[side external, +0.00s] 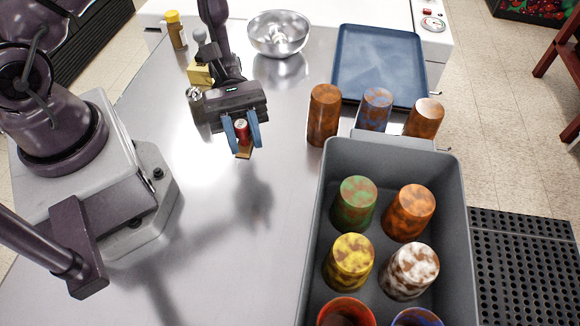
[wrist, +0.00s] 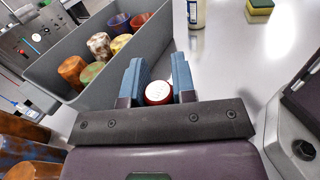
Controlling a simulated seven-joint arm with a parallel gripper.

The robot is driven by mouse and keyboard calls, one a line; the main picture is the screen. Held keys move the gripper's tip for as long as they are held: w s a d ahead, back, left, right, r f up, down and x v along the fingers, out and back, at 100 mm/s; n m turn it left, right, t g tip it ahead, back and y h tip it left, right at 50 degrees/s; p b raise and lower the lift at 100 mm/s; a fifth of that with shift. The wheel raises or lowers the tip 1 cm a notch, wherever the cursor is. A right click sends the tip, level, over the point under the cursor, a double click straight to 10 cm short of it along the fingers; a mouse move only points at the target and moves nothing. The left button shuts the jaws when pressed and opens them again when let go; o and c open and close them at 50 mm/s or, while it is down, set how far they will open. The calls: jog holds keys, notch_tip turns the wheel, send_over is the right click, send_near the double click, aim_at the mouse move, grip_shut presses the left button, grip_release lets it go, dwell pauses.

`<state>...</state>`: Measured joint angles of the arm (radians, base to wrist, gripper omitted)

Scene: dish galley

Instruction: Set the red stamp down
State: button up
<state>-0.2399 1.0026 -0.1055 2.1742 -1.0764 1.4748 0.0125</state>
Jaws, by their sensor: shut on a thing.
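The red stamp (side external: 242,130) is upright between the blue fingers of my gripper (side external: 242,133), with a brown base showing below them. My gripper is shut on it. In the wrist view, the stamp's round red-rimmed, whitish top (wrist: 158,93) shows between the two fingers of my gripper (wrist: 160,84). The stamp appears to be held above the steel counter (side external: 200,190); a shadow lies on the counter below and to the right. The stamp's underside is hidden.
A grey bin (side external: 316,235) with several stained cups stands at the right. Three more cups, including a brown one (side external: 323,115), stand behind it near a blue tray (side external: 415,60). A metal bowl (side external: 268,45) and yellow-capped bottle (side external: 176,32) stand at the back. The counter's middle is clear.

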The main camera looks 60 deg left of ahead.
jog(key=w+d+f, duration=0.1)
jog(key=w+f, duration=0.1)
jog(key=w+d+f, duration=0.1)
jog(key=w+f, duration=0.1)
jog(key=w+d+f, duration=0.1)
jog(key=f, duration=0.1)
jog(key=shift+w+d+f, duration=0.1)
jog(key=shift+w+f, duration=0.15)
jog(key=shift+w, duration=0.15)
jog(key=shift+w+f, duration=0.2)
jog(key=shift+f, duration=1.5)
jog(key=o, duration=0.9)
jog(key=shift+f, duration=0.1)
jog(key=v, duration=1.2)
